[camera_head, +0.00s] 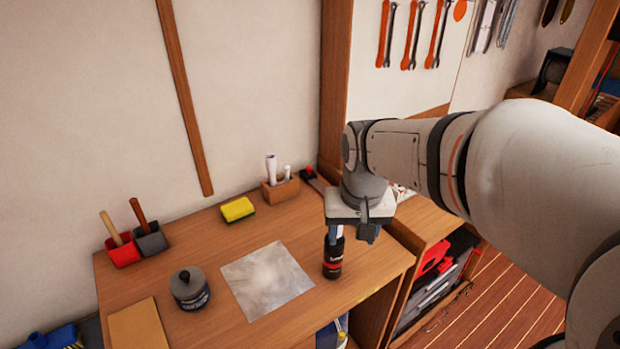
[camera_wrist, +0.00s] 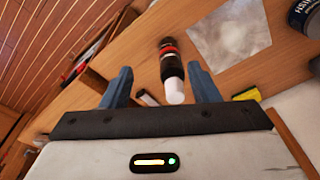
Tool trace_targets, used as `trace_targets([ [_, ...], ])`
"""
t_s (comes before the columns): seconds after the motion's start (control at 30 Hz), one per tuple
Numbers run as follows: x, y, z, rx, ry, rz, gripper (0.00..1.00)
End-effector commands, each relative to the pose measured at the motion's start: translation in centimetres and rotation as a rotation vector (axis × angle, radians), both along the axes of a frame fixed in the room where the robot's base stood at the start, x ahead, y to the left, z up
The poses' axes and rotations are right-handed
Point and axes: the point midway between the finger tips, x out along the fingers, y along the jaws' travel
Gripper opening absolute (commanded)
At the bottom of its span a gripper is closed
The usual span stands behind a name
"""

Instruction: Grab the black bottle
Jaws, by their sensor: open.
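The black bottle (camera_head: 333,262) stands upright on the wooden table near its right edge; it has a white top and a red mark. In the wrist view the bottle (camera_wrist: 169,66) shows between and beyond the two blue fingers, white top toward me. My gripper (camera_head: 342,234) is above the bottle, fingers pointing down, and partly hides its top in the head view. In the wrist view my gripper (camera_wrist: 160,88) is open, with a finger on each side of the bottle's line and gaps on both sides. I cannot tell whether the fingertips reach down beside the cap.
A grey sheet (camera_head: 266,281) lies left of the bottle, with a dark jar (camera_head: 190,289) beyond it. A yellow sponge (camera_head: 238,209), a wooden holder (camera_head: 281,189) and red and grey boxes (camera_head: 123,251) stand along the back. The wooden table (camera_head: 225,322) has bare space in front.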

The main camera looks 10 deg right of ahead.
Motion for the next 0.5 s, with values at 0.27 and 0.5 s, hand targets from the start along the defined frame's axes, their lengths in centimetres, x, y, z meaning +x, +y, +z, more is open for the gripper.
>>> trace_targets([
  [0.27, 7.3, 0.9, 2.0, 0.009, 0.107, -0.114, 0.55],
  [0.5, 9.2, 1.2, 1.3, 0.009, 0.135, -0.149, 0.55],
])
